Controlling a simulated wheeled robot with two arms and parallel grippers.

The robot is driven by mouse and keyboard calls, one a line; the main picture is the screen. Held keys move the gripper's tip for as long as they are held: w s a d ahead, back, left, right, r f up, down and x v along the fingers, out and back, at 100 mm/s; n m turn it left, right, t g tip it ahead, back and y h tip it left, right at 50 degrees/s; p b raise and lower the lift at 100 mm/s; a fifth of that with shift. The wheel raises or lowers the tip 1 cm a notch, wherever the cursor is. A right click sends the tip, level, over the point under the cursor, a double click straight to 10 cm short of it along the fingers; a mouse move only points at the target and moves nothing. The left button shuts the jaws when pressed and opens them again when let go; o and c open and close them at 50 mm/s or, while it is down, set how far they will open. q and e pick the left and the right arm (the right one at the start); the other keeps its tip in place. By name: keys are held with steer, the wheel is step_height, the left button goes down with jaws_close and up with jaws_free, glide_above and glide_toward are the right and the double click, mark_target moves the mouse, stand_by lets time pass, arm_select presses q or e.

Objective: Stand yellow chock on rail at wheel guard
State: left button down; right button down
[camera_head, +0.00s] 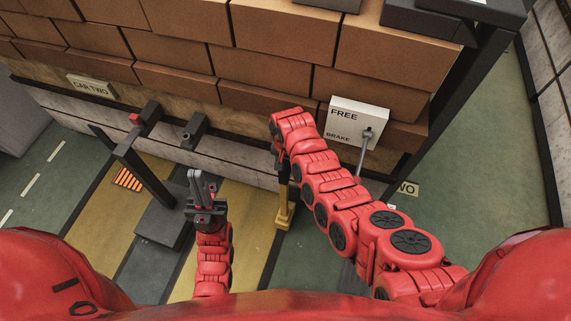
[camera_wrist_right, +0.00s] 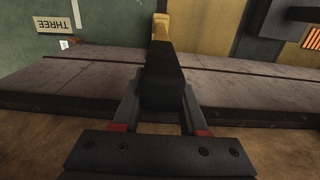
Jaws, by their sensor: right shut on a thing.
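The yellow chock (camera_head: 285,212) shows below my right wrist in the head view, over the yellow floor area. In the right wrist view its yellow part (camera_wrist_right: 178,26) is at the top, beyond a black block (camera_wrist_right: 162,80). My right gripper (camera_wrist_right: 160,98) is shut on that black block, one finger on each side. In the head view the right gripper (camera_head: 283,176) points down and is partly hidden by its own arm. I cannot tell whether the chock touches the floor. My left gripper (camera_head: 202,184) points up, apart from the chock; its finger gap is unclear.
A brown brick-patterned load (camera_head: 190,60) sits on a grey-sided car behind the arms. A FREE/BRAKE box with a lever (camera_head: 358,122) is right of my right arm. A dark post on a block (camera_head: 165,222) stands left of my left gripper. Green floor (camera_head: 480,150) is clear at right.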

steer(key=shift+w+f, duration=0.1)
steer(key=shift+f, duration=1.1)
steer(key=shift+f+b, duration=0.25)
steer(key=shift+b, duration=0.2)
steer(key=shift+c, duration=2.2)
jaws_free()
steer(key=shift+r+p, duration=0.4)
steer(key=shift+r, duration=0.05)
step_height(320, 180, up, 12)
steer(key=shift+f, duration=0.15)
steer(key=shift+s+f, duration=0.1)
steer(key=shift+s, duration=0.1)
